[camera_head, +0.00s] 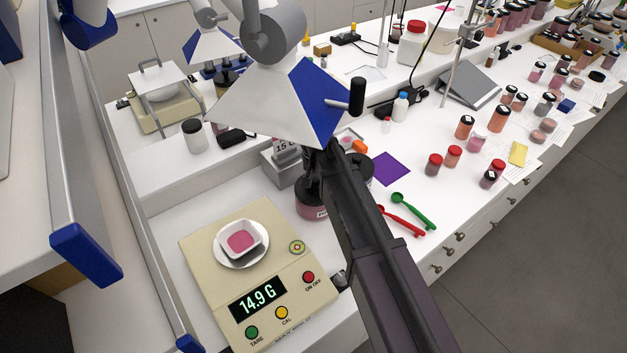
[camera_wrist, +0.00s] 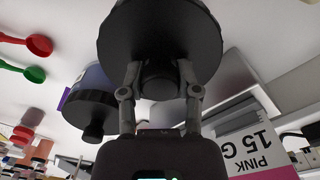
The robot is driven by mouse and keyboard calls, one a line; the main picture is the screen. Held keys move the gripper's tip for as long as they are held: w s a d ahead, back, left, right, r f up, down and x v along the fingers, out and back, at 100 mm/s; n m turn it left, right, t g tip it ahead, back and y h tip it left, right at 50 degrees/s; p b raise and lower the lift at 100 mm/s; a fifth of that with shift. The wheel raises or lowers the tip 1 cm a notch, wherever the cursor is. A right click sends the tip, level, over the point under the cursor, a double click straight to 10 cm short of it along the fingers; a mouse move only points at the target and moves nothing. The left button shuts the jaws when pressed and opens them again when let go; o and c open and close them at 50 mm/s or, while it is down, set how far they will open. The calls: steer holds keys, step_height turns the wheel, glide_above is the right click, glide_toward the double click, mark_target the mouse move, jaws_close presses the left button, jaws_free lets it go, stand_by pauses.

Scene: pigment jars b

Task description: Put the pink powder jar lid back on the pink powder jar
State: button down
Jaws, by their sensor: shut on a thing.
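The pink powder jar (camera_head: 312,212) stands right of the scale, with pink contents low in its body. My gripper (camera_head: 316,168) is upright over it, partly hidden by my arm. In the wrist view my gripper (camera_wrist: 158,75) is shut on the knob of the black pink powder jar lid (camera_wrist: 125,40). The lid is level at the top of the jar, in line with it. I cannot tell whether it rests fully on the rim.
The scale (camera_head: 195,250) bears a dish of pink powder (camera_head: 241,240) and reads 14.9 G. A "PINK 15 G" card (camera_wrist: 255,150) stands nearby. Another black-lidded jar (camera_wrist: 88,105) is close beside. Red (camera_head: 400,222) and green spoons (camera_head: 412,209) lie to the right, near a purple sheet (camera_head: 390,168).

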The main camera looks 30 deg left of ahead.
steer(key=shift+f, duration=0.2)
stand_by(0.5)
steer(key=shift+c, duration=1.2)
jaws_free()
steer(key=shift+r, duration=0.2)
steer(key=shift+r+p, duration=2.85)
steer(key=shift+p, duration=0.05)
